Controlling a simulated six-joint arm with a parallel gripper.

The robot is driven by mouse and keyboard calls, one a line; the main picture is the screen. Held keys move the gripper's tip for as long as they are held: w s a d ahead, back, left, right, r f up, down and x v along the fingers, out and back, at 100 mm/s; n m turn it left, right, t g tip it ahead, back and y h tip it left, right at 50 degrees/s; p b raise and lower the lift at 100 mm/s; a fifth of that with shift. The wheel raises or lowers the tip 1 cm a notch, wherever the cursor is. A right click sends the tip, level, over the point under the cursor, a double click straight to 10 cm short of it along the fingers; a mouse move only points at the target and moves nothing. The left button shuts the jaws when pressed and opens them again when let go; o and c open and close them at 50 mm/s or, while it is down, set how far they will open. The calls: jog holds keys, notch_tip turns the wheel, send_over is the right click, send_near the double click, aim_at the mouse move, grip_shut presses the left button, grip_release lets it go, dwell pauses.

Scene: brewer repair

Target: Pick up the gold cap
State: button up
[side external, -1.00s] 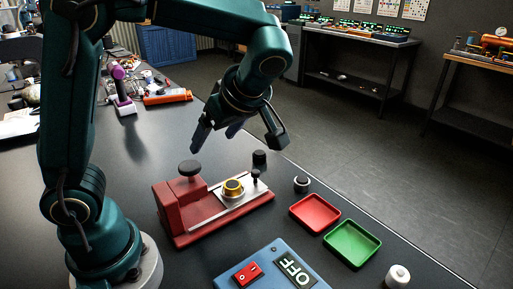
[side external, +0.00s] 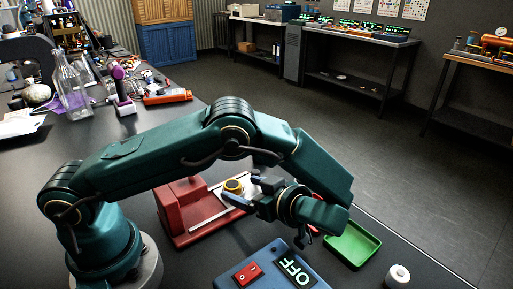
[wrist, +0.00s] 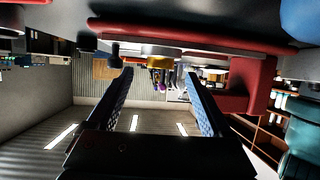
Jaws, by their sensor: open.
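The gold cap (side external: 233,185) has a dark top and sits on the pale metal strip of the red fixture (side external: 188,237). My gripper (side external: 246,190) is open and lies nearly level, with its fingers pointing left at the cap. In the wrist view, which is upside down, the gold cap (wrist: 160,63) shows between the two open fingertips (wrist: 159,74). I cannot tell whether either finger touches it. My arm hides part of the fixture and its black knob.
A blue box (side external: 270,268) with a red switch and an OFF label stands in front of my gripper. A green tray (side external: 352,246) and a white round part (side external: 398,276) are at the right. My arm hides most of the red tray.

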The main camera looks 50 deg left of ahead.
aim_at(233, 184)
jog(key=shift+x, duration=1.65)
jog(key=shift+c, duration=0.3)
grip_shut()
